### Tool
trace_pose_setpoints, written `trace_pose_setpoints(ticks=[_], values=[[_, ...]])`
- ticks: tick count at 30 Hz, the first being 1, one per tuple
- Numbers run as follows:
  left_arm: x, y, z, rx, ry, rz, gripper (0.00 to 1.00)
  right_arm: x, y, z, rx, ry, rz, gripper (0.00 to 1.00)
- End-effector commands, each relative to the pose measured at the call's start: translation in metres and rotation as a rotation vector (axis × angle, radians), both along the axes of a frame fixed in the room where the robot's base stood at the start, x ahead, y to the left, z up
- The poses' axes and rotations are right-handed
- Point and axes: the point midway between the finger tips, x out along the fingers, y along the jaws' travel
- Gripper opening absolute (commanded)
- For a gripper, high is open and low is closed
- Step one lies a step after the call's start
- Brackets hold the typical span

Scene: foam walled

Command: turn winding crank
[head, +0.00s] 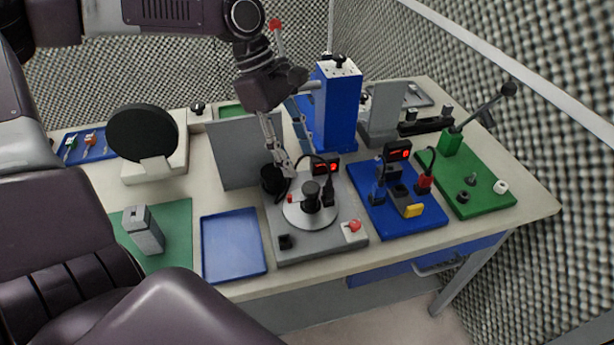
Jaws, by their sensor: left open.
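A grey winding station (318,245) stands near the middle of the table's front. On it is a light round disc (296,214) with an upright black knob (311,194), which looks like the crank, and a small red piece on the disc's left. A red-lit display (326,167) sits at the station's back. My left gripper (282,166) reaches down from above, open, over the station's back left, next to a black cylinder (272,179). It appears apart from the black knob; contact with the cylinder cannot be told. My right gripper is not in view.
A grey upright panel (234,152) stands left of the gripper, and a tall blue column (337,110) behind it. A blue board (422,217) and a green board with a lever (483,198) lie to the right. A blue tray (233,246) is empty.

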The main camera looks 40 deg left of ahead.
Motion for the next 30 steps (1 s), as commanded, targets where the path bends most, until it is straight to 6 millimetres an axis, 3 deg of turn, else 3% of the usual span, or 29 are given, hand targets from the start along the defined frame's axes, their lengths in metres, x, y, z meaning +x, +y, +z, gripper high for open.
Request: trace_pose_setpoints(ticks=[4,8,11,15,19,23,30], values=[[-0.001,-0.009,-0.023,0.001,0.007,-0.003,0.45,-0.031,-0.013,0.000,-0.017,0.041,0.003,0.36],[0.000,-0.017,-0.042,0.002,0.004,-0.003,0.45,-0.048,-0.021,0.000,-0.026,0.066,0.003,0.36],[0.001,-0.021,-0.053,0.002,0.004,-0.003,0.45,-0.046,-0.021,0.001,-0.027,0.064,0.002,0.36],[0.002,-0.025,-0.061,0.001,0.002,-0.002,0.45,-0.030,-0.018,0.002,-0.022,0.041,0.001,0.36],[0.002,-0.026,-0.063,0.000,0.001,-0.003,0.45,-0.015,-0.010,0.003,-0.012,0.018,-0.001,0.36],[0.002,-0.026,-0.063,0.000,0.000,-0.002,0.45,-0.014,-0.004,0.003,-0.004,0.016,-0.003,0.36],[0.002,-0.025,-0.063,0.000,0.000,-0.002,0.21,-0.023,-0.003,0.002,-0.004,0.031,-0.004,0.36]])
